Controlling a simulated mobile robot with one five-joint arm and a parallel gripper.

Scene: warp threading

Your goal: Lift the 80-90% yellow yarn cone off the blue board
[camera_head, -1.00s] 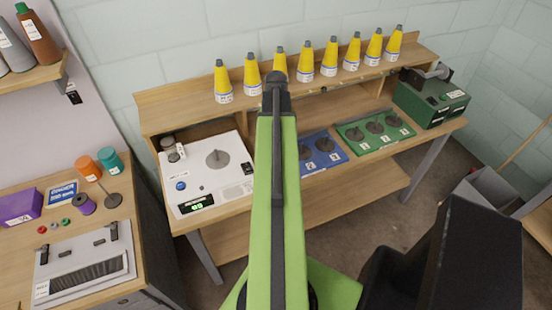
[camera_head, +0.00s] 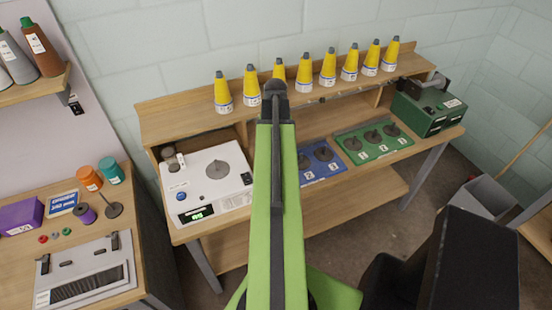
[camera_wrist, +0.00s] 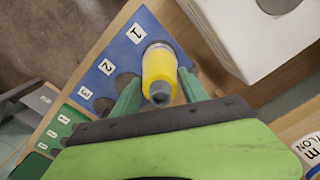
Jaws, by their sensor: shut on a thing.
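In the wrist view, a yellow yarn cone (camera_wrist: 158,66) with a grey tip stands between the two green fingers of my gripper (camera_wrist: 160,92), which is shut on it. The cone is at the spot beside label 1 on the blue board (camera_wrist: 112,56); whether its base touches the board I cannot tell. Its percentage label is not readable. In the head view, the blue board (camera_head: 334,176) shows to the right of my arm, with two dark discs visible. My arm hides my gripper and the held cone there.
Several yellow cones (camera_head: 327,66) stand in a row on the upper shelf behind. A white scale (camera_head: 222,198) is left of my arm. A green board (camera_head: 360,157) and a dark green machine (camera_head: 432,112) are to the right. Wood shows between the scale and blue board in the wrist view.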

